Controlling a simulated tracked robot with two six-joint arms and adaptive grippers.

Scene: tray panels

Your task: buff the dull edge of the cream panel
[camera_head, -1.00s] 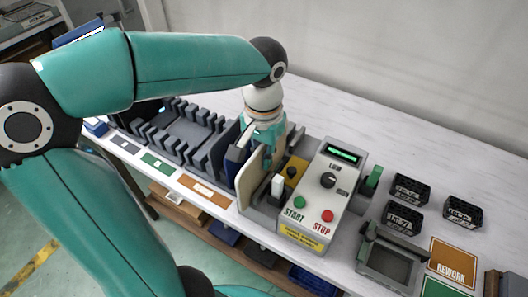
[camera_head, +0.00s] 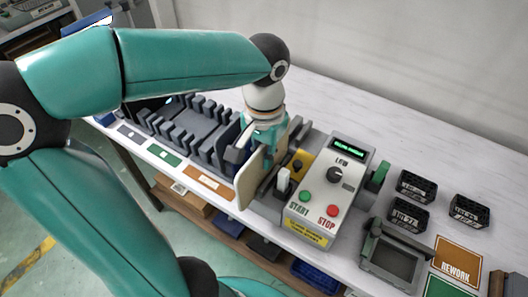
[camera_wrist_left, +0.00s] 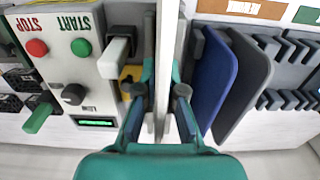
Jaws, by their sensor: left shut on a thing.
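The cream panel (camera_head: 248,182) stands upright on edge between the rack and the buffing machine in the head view. My left gripper (camera_head: 265,143) reaches down from above and is shut on it. In the left wrist view the panel (camera_wrist_left: 168,50) shows edge-on as a pale strip between the fingers (camera_wrist_left: 160,115). The buffing machine (camera_head: 326,190) stands just right of the panel, with a green START button, a red STOP button, a black knob and a lit display. I cannot make out the dull edge. My right gripper is out of view.
A dark slotted rack (camera_head: 180,128) lies left of the panel. A blue panel (camera_wrist_left: 213,75) and a grey panel (camera_wrist_left: 245,80) stand close beside the gripper. Black bins (camera_head: 416,187), a small grey fixture (camera_head: 392,258) and a REWORK mat (camera_head: 458,259) are at right. The bench's back is clear.

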